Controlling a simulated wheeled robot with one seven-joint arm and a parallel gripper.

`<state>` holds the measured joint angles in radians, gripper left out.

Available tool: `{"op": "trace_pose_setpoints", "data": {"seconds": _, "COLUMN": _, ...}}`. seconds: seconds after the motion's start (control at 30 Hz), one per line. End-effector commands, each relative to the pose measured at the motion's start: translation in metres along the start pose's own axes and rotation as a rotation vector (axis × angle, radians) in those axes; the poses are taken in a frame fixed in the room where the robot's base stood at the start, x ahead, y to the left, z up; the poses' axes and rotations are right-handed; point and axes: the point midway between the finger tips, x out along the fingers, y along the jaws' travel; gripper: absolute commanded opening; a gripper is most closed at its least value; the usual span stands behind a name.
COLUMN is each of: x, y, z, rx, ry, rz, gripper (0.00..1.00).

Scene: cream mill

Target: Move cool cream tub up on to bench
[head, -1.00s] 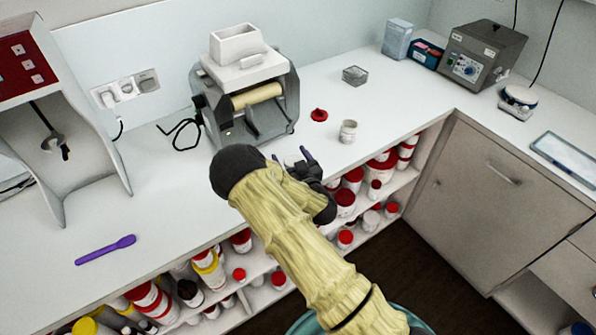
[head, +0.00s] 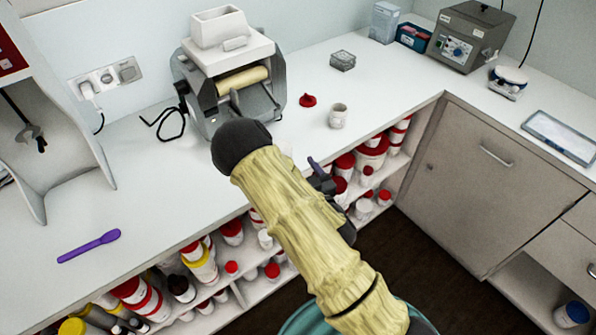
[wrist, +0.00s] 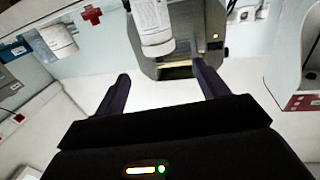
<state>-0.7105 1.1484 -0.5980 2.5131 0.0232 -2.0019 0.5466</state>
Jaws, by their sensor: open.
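In the wrist view, which is upside down, a white labelled tub (wrist: 152,26) stands upright in front of the mill, beyond my fingertips and apart from them. It looks like the cream tub, but its label is too blurred to read. In the head view it is almost wholly hidden behind my arm, at the front of the bench (head: 140,185). My gripper (wrist: 160,84) is open, with nothing between its fingers. In the head view one dark purple finger (head: 316,166) shows near the bench edge, and the arm hides the rest.
The grey mill (head: 238,90) stands behind on the bench. A small open pot (head: 338,116) and a red lid (head: 308,100) are to its right, a purple spatula (head: 90,246) to the left. Shelves of tubs (head: 205,265) lie under the bench edge. A grey cabinet (head: 490,200) stands right.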

Motion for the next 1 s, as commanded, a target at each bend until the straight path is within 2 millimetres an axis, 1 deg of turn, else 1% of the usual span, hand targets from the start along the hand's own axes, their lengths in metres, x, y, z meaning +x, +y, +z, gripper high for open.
{"op": "trace_pose_setpoints", "data": {"seconds": 0.57, "x": 0.001, "y": 0.003, "z": 0.000, "rx": 0.002, "ry": -0.005, "rz": 0.010, "gripper": 0.73}}
{"op": "trace_pose_setpoints", "data": {"seconds": 0.67, "x": 0.002, "y": 0.012, "z": -0.001, "rx": 0.012, "ry": -0.029, "rz": 0.052, "gripper": 0.73}}
{"op": "trace_pose_setpoints", "data": {"seconds": 0.77, "x": 0.004, "y": 0.029, "z": 0.000, "rx": 0.033, "ry": -0.086, "rz": 0.130, "gripper": 0.73}}
{"op": "trace_pose_setpoints", "data": {"seconds": 0.9, "x": 0.000, "y": 0.057, "z": 0.003, "rx": 0.079, "ry": -0.210, "rz": 0.261, "gripper": 0.73}}
{"op": "trace_pose_setpoints", "data": {"seconds": 1.0, "x": -0.007, "y": 0.073, "z": 0.004, "rx": 0.116, "ry": -0.312, "rz": 0.337, "gripper": 0.73}}
